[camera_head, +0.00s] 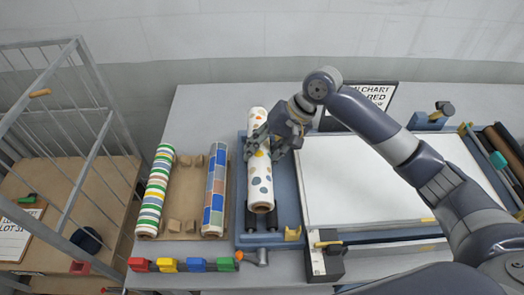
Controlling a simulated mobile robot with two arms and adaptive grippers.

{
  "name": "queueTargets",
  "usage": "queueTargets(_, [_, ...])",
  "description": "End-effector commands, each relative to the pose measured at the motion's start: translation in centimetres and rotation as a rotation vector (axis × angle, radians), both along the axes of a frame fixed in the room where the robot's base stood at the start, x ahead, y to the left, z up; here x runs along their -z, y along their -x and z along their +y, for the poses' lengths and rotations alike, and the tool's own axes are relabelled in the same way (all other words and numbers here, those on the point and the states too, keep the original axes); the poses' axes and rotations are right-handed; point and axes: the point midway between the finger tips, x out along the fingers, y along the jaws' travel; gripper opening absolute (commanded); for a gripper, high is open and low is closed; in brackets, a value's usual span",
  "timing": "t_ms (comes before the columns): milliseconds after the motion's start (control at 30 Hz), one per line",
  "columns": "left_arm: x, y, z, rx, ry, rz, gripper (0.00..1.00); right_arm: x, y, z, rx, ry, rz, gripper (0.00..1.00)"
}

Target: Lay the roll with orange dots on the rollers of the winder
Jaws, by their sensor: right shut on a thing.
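The dotted roll (260,188) is white with orange, yellow and blue-grey dots. It lies lengthwise over the blue winder (284,241), in line with its dark rollers (272,219), whose near ends show below the roll's near end. I cannot tell whether the roll touches the rollers or is held just above them. My right gripper (268,143) reaches in from the right and is shut on the roll above its middle, hiding part of it. My left gripper is not in view.
Left of the winder, a brown rack (188,195) holds a striped roll (154,195) and a roll with coloured blocks (214,190). Coloured clamps (167,264) line the front edge. A white flat panel (365,180) is right of the winder, under my arm. A wire cage cart (75,130) stands left.

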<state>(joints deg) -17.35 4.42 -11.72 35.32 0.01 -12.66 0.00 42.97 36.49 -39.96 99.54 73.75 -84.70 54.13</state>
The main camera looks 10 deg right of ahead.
Motion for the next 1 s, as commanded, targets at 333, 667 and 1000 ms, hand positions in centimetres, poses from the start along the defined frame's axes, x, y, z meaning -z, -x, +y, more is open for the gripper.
queueTargets(333, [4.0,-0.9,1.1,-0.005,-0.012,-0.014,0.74,3.2,0.0,0.0,-0.001,-0.001,-0.003,0.07])
queueTargets(667, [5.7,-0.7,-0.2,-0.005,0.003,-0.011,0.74,5.3,0.0,0.0,0.0,-0.001,0.001,0.07])
queueTargets(1000, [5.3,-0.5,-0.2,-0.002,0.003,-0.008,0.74,7.7,0.0,0.0,0.001,-0.001,-0.001,0.07])
